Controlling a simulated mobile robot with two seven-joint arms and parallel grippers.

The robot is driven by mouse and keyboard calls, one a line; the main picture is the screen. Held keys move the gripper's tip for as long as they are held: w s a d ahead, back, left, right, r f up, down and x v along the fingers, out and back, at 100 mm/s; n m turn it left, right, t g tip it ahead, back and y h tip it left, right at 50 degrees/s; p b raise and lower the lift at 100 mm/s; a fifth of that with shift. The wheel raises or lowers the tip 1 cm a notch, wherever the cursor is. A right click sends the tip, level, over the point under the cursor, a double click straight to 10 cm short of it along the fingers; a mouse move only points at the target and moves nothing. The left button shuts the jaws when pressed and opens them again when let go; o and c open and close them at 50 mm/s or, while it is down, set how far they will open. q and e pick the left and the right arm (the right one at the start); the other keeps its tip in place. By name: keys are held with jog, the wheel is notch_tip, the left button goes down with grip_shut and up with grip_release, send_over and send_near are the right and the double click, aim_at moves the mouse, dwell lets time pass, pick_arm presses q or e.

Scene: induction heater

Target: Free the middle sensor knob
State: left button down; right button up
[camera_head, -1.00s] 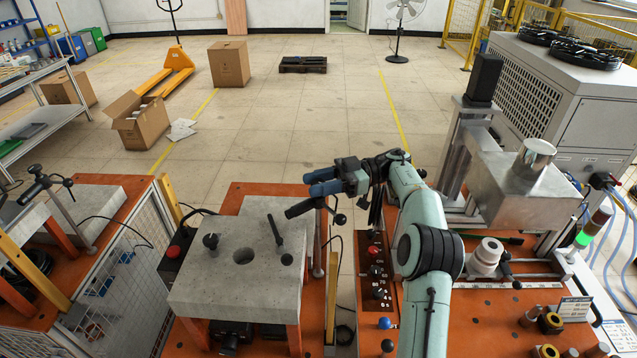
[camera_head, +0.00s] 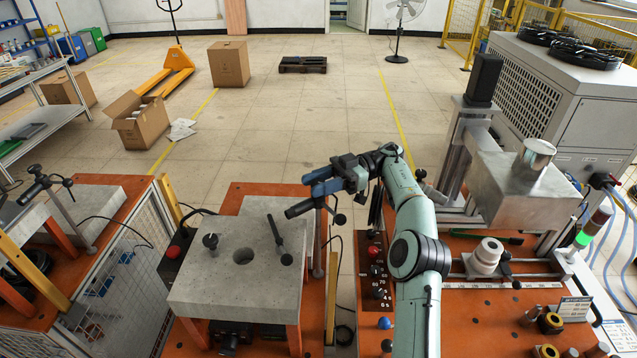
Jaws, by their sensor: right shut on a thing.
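My right gripper (camera_head: 325,184), with blue fingers, is at the top of the middle sensor stand, behind the grey concrete block (camera_head: 200,290). It is shut at the clamp of the middle sensor, on the sensor knob; the fingers hide the knob and I cannot see the contact. The black sensor tube (camera_head: 299,209) points left just below the fingers. A small black ball-ended handle (camera_head: 340,219) hangs to the right of the post (camera_head: 319,248). My left gripper is not in view.
A control panel with a red button (camera_head: 374,251) and dials stands right of the block. A metal box (camera_head: 525,190) with a cylinder stands at right. Another sensor stand (camera_head: 62,205) is at left. The floor beyond is mostly open.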

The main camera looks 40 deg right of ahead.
jog(key=o, duration=1)
jog(key=shift+r, duration=0.3)
jog(key=shift+c, duration=0.2)
jog(key=shift+f, duration=0.1)
jog(key=shift+f+m+t, duration=0.1)
jog(key=shift+m+t, duration=0.3)
jog(key=shift+t, duration=0.2)
